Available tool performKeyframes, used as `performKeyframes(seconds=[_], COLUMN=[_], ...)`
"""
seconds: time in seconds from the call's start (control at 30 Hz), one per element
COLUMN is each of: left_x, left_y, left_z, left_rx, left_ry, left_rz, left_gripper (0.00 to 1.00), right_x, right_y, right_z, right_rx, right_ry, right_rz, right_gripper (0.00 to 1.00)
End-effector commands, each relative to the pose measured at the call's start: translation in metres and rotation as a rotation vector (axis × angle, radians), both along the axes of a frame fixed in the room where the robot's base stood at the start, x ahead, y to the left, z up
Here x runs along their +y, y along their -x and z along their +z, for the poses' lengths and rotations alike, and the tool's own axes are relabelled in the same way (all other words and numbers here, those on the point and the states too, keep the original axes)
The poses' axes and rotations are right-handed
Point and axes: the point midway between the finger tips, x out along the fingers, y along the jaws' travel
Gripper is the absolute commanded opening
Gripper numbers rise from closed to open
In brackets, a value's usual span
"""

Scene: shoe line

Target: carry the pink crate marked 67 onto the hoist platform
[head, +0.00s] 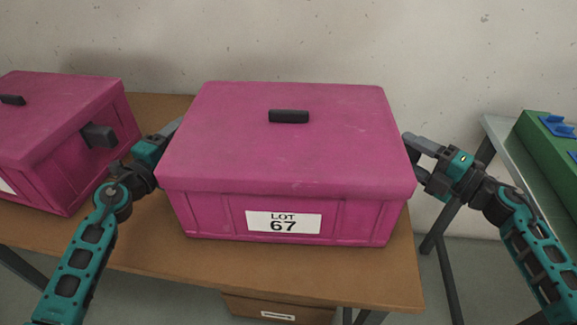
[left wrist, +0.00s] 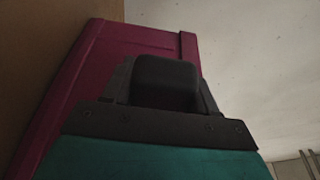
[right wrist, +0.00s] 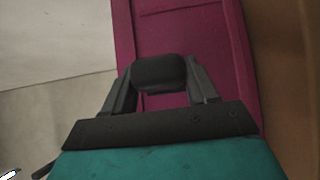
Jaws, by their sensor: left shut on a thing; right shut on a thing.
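The pink crate marked LOT 67 (head: 220,212) has its lid on, with a black handle on top. It is on the brown table, or just above it; I cannot tell whether it touches. My left gripper (head: 172,130) is at the crate's left side, shut on a black side handle (left wrist: 166,80) that shows in the left wrist view. My right gripper (head: 412,150) is at the crate's right side, shut on the other black side handle (right wrist: 160,74), seen in the right wrist view. No hoist platform can be made out with certainty.
A second pink crate (head: 65,110) stands on the same brown table (head: 360,275), close left of my left gripper. At the right is a grey metal stand (head: 500,135) with a green thing (head: 550,150) and blue pieces on it. A brown box (head: 275,308) is below the table.

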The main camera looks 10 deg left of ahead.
Motion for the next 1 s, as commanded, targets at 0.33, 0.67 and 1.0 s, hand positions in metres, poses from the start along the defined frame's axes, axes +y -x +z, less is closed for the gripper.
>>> performKeyframes(seconds=[0.33, 0.67, 1.0], left_x=[0.001, 0.001, 0.001], left_y=[0.0, 0.0, 0.0], left_z=[0.002, 0.014, 0.043], left_rx=[-0.003, -0.003, -0.004], left_ry=[0.0, 0.0, 0.0], left_rz=[0.001, 0.001, 0.002], left_gripper=[0.0, 0.0, 0.0], right_x=[0.0, 0.0, -0.001], right_y=[0.0, -0.001, -0.001], right_z=[0.002, 0.014, 0.044], right_rx=[-0.003, -0.003, -0.004], right_ry=[-0.002, -0.001, -0.002], right_rz=[0.0, 0.0, -0.001], right_gripper=[0.0, 0.0, 0.0])
